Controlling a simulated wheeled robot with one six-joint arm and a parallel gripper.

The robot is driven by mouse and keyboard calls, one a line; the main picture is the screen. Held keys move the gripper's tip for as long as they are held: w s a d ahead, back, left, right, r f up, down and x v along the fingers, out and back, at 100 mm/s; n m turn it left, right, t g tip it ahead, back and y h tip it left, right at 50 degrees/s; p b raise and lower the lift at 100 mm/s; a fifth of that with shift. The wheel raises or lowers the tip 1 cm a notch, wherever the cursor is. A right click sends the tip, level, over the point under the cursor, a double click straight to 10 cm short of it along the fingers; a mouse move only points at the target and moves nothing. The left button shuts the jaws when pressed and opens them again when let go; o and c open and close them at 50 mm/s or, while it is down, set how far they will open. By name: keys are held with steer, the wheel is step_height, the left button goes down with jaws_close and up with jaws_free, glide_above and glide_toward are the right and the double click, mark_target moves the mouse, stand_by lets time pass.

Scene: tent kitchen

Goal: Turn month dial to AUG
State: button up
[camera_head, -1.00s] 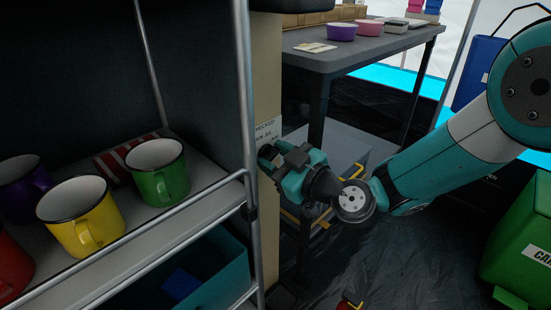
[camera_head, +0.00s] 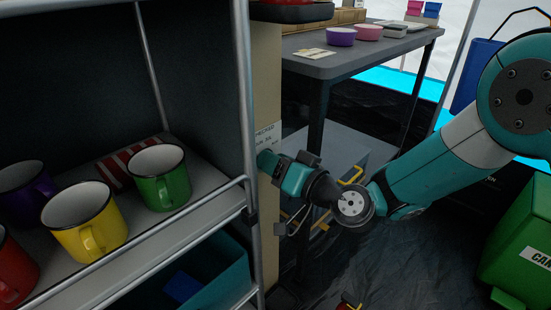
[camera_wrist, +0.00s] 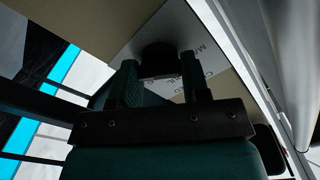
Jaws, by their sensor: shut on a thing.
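The month dial (camera_wrist: 159,56) is a dark round knob on a pale plate (camera_wrist: 190,38) with printed letters, some of them visible at the plate's edge. The plate (camera_head: 266,133) is fixed to a beige post beside the shelf. In the wrist view my gripper (camera_wrist: 160,76) has a finger on each side of the knob and is shut on it. In the head view my gripper (camera_head: 268,163) reaches left to the post, just below the printed lines, and hides the dial. The dial's pointer and the AUG mark cannot be made out.
A metal shelf post (camera_head: 246,120) stands close left of my gripper. The shelf holds a green mug (camera_head: 160,180), a yellow mug (camera_head: 80,222) and others. A grey table (camera_head: 340,62) with bowls stands behind. A green bin (camera_head: 525,240) is at the right.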

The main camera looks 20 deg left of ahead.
steer(key=m+p, duration=0.5)
steer(key=m, duration=0.6)
steer(key=shift+w+p, duration=0.1)
steer(key=shift+p, duration=0.3)
steer(key=o, duration=0.9)
steer(key=b+v, duration=1.7)
steer(key=b, duration=0.1)
steer(key=shift+d, duration=0.25)
